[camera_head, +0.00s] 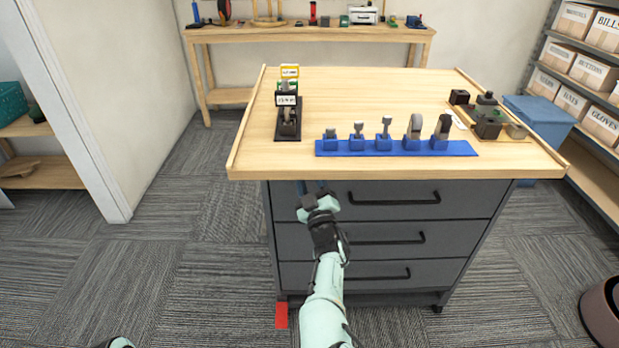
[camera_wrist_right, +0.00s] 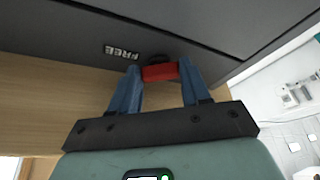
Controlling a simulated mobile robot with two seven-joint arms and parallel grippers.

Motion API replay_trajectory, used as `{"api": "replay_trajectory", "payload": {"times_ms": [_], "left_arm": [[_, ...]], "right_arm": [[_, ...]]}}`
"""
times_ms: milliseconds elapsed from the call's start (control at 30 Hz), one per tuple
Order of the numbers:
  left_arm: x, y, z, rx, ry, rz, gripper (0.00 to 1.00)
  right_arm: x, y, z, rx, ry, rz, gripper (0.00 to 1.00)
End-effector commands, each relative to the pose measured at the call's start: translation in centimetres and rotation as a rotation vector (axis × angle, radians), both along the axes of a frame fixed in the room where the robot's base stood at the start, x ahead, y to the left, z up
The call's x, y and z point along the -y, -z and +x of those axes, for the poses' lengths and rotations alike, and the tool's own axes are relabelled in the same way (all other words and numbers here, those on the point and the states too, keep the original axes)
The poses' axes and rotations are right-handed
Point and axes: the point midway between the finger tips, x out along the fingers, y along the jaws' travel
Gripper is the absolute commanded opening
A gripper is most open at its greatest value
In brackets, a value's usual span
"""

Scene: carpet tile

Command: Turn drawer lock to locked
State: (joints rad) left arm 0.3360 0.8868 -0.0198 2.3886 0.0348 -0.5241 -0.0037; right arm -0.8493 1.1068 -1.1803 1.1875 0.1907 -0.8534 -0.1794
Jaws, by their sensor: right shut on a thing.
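The grey drawer cabinet (camera_head: 455,205) stands under the wooden top, with black bar handles on its three drawers. My right gripper (camera_head: 313,188) is at the left part of the top drawer's front. In the right wrist view its two blue fingers are shut on a small red lock knob (camera_wrist_right: 160,72), one finger on each side. A dark round part (camera_wrist_right: 158,58) shows just behind the knob. A label reading FREE (camera_wrist_right: 122,52), upside down in this view, is on the drawer front beside it. The head view hides the lock behind the gripper. My left gripper is out of view.
On the wooden top (camera_head: 360,95) stand a blue rack (camera_head: 400,150) with several grey parts, a black sign stand (camera_head: 288,130) and a tray of dark blocks (camera_head: 515,137). A red patch (camera_head: 281,315) is by the cabinet's lower left. Carpet is clear at left.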

Motion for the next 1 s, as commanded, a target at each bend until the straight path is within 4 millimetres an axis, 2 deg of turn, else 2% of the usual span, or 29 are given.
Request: {"api": "replay_trajectory", "payload": {"times_ms": [467,500,567,600,1000], "left_arm": [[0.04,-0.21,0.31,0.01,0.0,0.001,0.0],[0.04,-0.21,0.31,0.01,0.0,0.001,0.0],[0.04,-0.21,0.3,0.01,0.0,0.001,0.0],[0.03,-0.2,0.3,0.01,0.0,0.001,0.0],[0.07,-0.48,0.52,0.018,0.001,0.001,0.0]], "right_arm": [[0.01,-0.08,0.0,0.002,0.0,-0.02,0.16],[0.01,-0.08,0.0,0.002,0.0,-0.02,0.5],[0.01,-0.08,0.0,0.002,-0.001,-0.019,0.69],[0.01,-0.07,0.0,0.001,0.0,-0.019,0.72],[0.15,0.1,-0.5,-0.001,0.001,-0.018,0.72]]}}
